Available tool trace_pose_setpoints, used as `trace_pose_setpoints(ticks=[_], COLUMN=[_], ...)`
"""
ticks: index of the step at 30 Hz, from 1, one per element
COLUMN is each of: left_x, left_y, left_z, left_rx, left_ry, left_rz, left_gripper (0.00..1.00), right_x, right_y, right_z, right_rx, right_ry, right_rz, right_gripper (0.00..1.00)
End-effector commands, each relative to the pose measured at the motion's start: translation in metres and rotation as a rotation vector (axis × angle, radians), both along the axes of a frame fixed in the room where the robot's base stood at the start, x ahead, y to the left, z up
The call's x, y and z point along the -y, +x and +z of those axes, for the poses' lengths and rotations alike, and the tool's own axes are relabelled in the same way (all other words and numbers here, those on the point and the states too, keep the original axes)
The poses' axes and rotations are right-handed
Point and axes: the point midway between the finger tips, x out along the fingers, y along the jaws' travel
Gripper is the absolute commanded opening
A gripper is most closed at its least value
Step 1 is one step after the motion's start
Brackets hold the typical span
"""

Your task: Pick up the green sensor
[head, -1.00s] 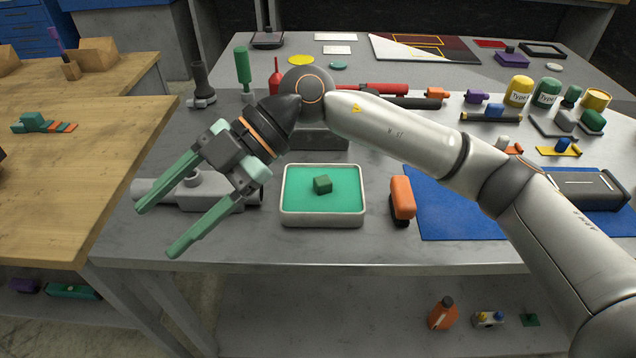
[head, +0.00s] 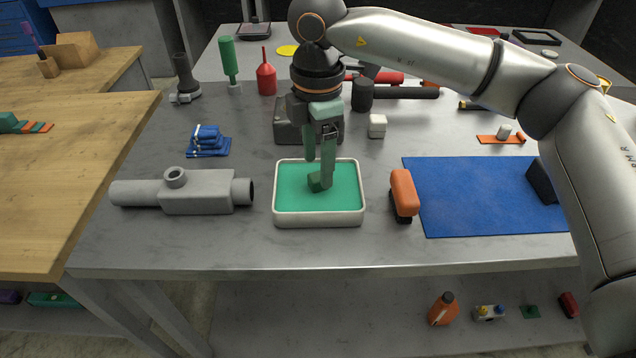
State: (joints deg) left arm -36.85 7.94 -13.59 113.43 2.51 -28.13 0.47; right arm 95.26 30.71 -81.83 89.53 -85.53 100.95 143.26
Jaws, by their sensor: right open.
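The green sensor, a small dark green block (head: 315,183), sits in a white-rimmed tray (head: 319,220) with a bright green floor. My right gripper (head: 318,173) points down over the tray with its green fingers apart. One finger comes down in front of the block's right side and hides part of it; the other shows behind and to the left. The block rests on the tray floor. I cannot tell whether either finger touches it. My left gripper is not in view.
A grey pipe fitting (head: 195,191) lies left of the tray. An orange-and-black brush-like object (head: 404,193) stands close on the right, beside a blue mat (head: 470,205). A dark grey block (head: 290,130) is behind the tray. The table front is clear.

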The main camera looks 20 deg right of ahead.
Motion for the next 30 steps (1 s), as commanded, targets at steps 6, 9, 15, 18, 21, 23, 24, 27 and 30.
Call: trace_pose_setpoints(ticks=[6, 9, 15, 18, 21, 23, 24, 27, 30], left_x=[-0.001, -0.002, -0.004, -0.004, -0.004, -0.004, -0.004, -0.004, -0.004], left_y=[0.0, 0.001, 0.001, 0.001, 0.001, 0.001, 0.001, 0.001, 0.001], left_z=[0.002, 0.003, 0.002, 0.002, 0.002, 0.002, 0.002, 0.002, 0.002], left_rx=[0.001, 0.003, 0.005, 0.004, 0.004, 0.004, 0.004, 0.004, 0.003], left_ry=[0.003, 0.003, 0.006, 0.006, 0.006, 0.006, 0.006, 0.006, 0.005], left_rz=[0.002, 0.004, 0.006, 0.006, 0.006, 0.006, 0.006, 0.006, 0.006], left_gripper=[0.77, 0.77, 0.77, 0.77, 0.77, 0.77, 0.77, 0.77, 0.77], right_x=[0.001, 0.002, 0.002, 0.002, 0.002, 0.002, 0.002, 0.002, 0.002], right_y=[0.002, 0.003, 0.003, 0.003, 0.003, 0.003, 0.003, 0.003, 0.004], right_z=[-0.022, -0.038, -0.055, -0.055, -0.055, -0.055, -0.055, -0.055, -0.055], right_rx=[-0.002, -0.002, -0.001, 0.001, 0.0, 0.0, 0.0, 0.0, 0.0], right_ry=[0.001, 0.0, 0.001, 0.001, 0.001, 0.002, 0.002, 0.002, 0.002], right_rz=[0.0, 0.0, 0.001, 0.001, 0.001, 0.001, 0.001, 0.001, 0.001], right_gripper=[0.7, 0.7, 0.7, 0.7, 0.7, 0.64, 0.6, 0.49, 0.37])
